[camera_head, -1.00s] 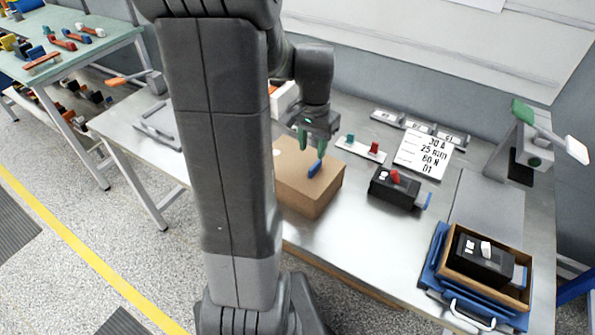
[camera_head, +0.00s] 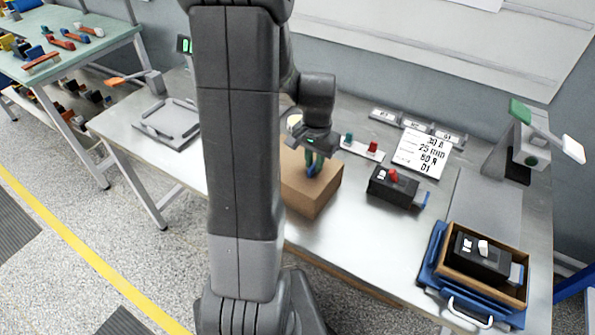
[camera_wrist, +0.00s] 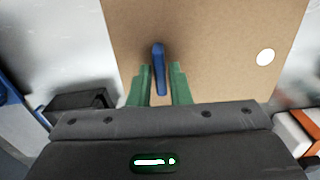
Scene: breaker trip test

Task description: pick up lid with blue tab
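The lid (camera_head: 318,193) is the brown cardboard-coloured top of a box on the bench, and it also shows in the wrist view (camera_wrist: 215,60) with a white round spot at its right. Its blue tab (camera_wrist: 159,68) stands up from the lid between my fingers. My gripper (camera_wrist: 160,88) has green fingers, one on each side of the tab, with a small gap showing on both sides. In the head view my gripper (camera_head: 313,163) is right down at the tab, pointing downward. The fingers partly hide the tab there.
A black breaker (camera_head: 393,187) with a red switch stands right of the box. Another black breaker (camera_head: 480,258) sits in a wooden tray on a blue carrier. A white label card (camera_head: 422,154) and a small grey stand lie behind. Bare bench lies in front of the breaker.

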